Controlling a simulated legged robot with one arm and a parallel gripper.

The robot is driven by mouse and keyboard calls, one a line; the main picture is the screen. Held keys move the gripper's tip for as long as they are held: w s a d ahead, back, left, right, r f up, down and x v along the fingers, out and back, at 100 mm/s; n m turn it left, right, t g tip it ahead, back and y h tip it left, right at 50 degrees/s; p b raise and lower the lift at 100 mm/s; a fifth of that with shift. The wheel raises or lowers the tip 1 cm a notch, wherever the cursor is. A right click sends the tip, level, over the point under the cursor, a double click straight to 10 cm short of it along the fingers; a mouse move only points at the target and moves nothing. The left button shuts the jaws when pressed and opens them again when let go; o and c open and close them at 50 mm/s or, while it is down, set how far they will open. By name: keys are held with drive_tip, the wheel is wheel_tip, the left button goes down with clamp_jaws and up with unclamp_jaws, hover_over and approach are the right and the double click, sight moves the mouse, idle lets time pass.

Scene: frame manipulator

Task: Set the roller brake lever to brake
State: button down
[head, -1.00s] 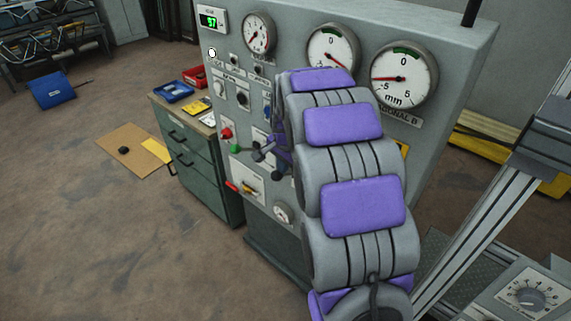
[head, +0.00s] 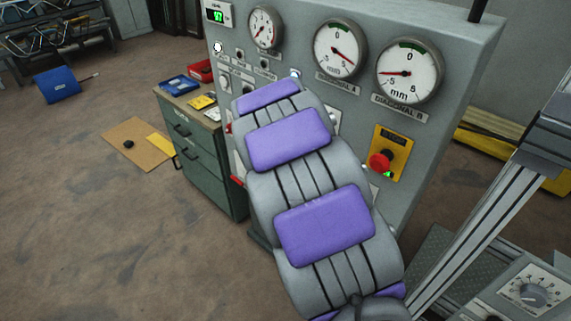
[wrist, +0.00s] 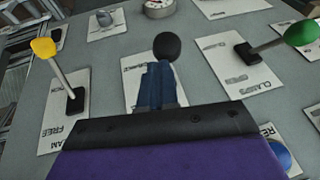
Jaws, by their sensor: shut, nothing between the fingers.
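In the wrist view a lever with a yellow knob (wrist: 57,65) stands on a white plate at the left; the plate's readable words include "FREE". A black round knob (wrist: 167,46) is just beyond the tips of my gripper (wrist: 158,70), and its plate's label is partly covered. I cannot tell whether the tips touch that knob. My gripper's blue fingers are shut and empty, right of the yellow-knobbed lever and apart from it. In the head view my arm hides the gripper and the lever area of the panel.
A lever with a green knob (wrist: 300,33) on a "CLAMPS" plate is at the right, and a blue knob (wrist: 280,154) is lower right. The head view shows the grey console (head: 470,50) with dials, a red stop button (head: 380,161) and a green drawer cabinet (head: 208,160) at left.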

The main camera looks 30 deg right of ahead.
drive_tip(key=s+a+f+h, duration=0.1)
drive_tip(key=a+f, duration=0.2)
drive_tip(key=f, duration=0.6)
drive_tip(key=shift+a+t+h+b, duration=0.2)
drive_tip(key=shift+t+h+b, duration=0.15)
drive_tip(key=shift+t+h, duration=0.05)
drive_tip(key=shift+r, duration=0.1)
drive_tip(key=shift+d+r, duration=0.1)
drive_tip(key=shift+r, duration=0.6)
drive_tip(key=shift+r, duration=0.1)
